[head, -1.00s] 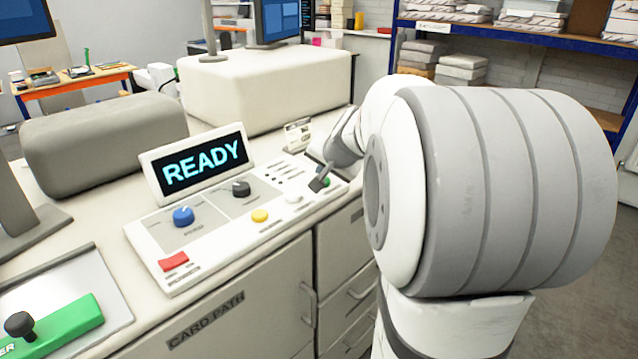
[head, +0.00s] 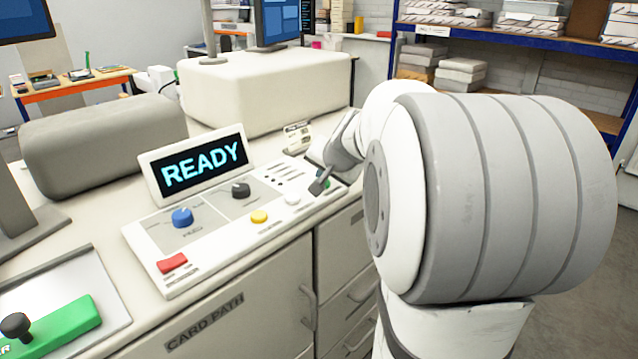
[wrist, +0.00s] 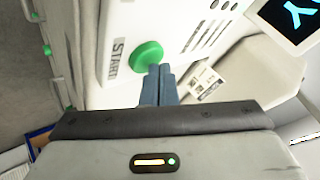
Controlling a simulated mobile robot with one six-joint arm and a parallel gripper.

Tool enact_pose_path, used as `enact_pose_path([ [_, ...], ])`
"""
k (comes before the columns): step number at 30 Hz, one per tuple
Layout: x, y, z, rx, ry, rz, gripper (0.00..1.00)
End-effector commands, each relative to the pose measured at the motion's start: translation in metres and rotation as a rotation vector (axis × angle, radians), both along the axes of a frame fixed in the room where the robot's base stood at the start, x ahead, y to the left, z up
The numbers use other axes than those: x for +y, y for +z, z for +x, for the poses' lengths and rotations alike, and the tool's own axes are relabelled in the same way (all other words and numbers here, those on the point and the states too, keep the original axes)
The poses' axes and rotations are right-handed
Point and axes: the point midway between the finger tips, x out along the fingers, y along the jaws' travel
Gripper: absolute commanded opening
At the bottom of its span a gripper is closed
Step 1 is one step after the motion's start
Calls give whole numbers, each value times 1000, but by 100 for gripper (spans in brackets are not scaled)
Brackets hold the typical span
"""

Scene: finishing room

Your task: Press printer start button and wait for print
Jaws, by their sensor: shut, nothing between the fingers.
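The printer's control panel (head: 215,228) carries a display (head: 203,165) that reads READY. The green start button (wrist: 147,56), with the label START (wrist: 115,58) beside it, shows in the wrist view. In the head view the button (head: 325,181) is mostly hidden behind my gripper (head: 318,187). My gripper is shut and empty, and its fingertips (wrist: 159,70) are right at the edge of the button in the wrist view. I cannot tell whether they touch it.
The panel also has a red switch (head: 172,263), a blue knob (head: 183,217), a black knob (head: 240,189), a yellow button (head: 259,217) and a white button (head: 292,198). A small card stand (head: 297,137) is behind the gripper.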

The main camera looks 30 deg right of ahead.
Motion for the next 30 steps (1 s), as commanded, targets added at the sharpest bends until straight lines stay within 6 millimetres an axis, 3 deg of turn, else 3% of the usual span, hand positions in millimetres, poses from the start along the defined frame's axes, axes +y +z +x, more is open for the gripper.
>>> enact_pose_path([
  [12,0,-1,0,1,1,1,0],
  [22,0,13,0,1,0,1,0],
  [30,1,14,0,1,1,1,0],
])
